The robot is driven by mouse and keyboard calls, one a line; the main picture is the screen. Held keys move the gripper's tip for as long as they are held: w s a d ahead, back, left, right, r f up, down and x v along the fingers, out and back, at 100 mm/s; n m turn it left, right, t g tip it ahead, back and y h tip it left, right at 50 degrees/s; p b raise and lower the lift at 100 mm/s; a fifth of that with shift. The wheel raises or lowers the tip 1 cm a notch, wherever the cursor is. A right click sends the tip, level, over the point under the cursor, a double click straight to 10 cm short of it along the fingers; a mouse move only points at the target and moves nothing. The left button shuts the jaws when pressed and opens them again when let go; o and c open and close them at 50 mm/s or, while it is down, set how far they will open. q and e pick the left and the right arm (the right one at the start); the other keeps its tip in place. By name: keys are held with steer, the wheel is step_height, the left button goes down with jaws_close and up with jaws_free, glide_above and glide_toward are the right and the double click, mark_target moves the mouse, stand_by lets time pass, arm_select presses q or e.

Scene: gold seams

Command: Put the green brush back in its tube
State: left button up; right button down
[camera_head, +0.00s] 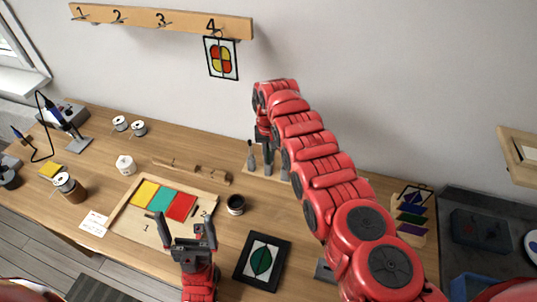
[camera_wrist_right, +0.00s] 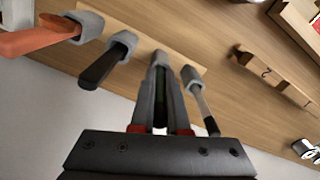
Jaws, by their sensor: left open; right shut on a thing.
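My right gripper (camera_wrist_right: 160,100) is shut on a thin dark-green handle, the green brush (camera_wrist_right: 160,82), of which only a narrow strip shows between the fingers. The fingertips are at a grey tube on the wooden holder board (camera_wrist_right: 184,43). I cannot tell how far the brush sits in that tube. In the head view my right gripper (camera_head: 264,132) is above the holder board (camera_head: 261,172) by the wall, and the brush is hidden there. My left gripper (camera_head: 184,232) is open and empty, over the front edge of the wooden panel tray (camera_head: 118,217).
Neighbouring tubes hold an orange-handled tool (camera_wrist_right: 35,38), a black-handled tool (camera_wrist_right: 102,65) and a slim dark-ended tool (camera_wrist_right: 208,115). A dark jar (camera_head: 236,205) and a framed leaf panel (camera_head: 262,261) are on the bench. A wooden rail (camera_head: 192,171) lies left of the holder.

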steer(key=shift+f+b, duration=0.45)
steer(key=shift+f, duration=0.15)
steer(key=shift+c, duration=1.8)
jaws_free()
step_height(320, 180, up, 5)
steer(key=p, duration=0.4)
steer(key=shift+p, duration=0.3)
steer(key=shift+r+p, duration=0.8)
steer(key=shift+r, duration=0.25)
steer(key=shift+f, duration=0.1)
